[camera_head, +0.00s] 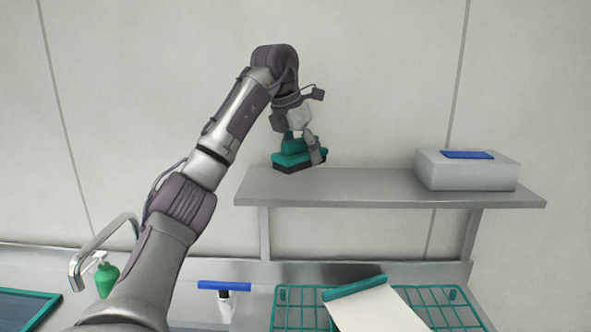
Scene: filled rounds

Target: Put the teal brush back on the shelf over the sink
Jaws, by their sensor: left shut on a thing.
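The teal brush (291,158), with a dark underside, is at the left end of the grey metal shelf (365,184). It rests on or just above the shelf top; I cannot tell which. My left gripper (303,146) points down and is shut on the brush from above. One finger shows against its right side, and part of the brush's top is hidden by the gripper. The sink itself cannot be made out clearly. My right gripper is not in view.
A grey box (465,172) with a blue top piece stands at the shelf's right end; the shelf between is clear. Below are a faucet (100,245), a green soap bottle (106,277), a blue-headed tool (224,288), a teal wire rack (440,303) and a white board (375,308).

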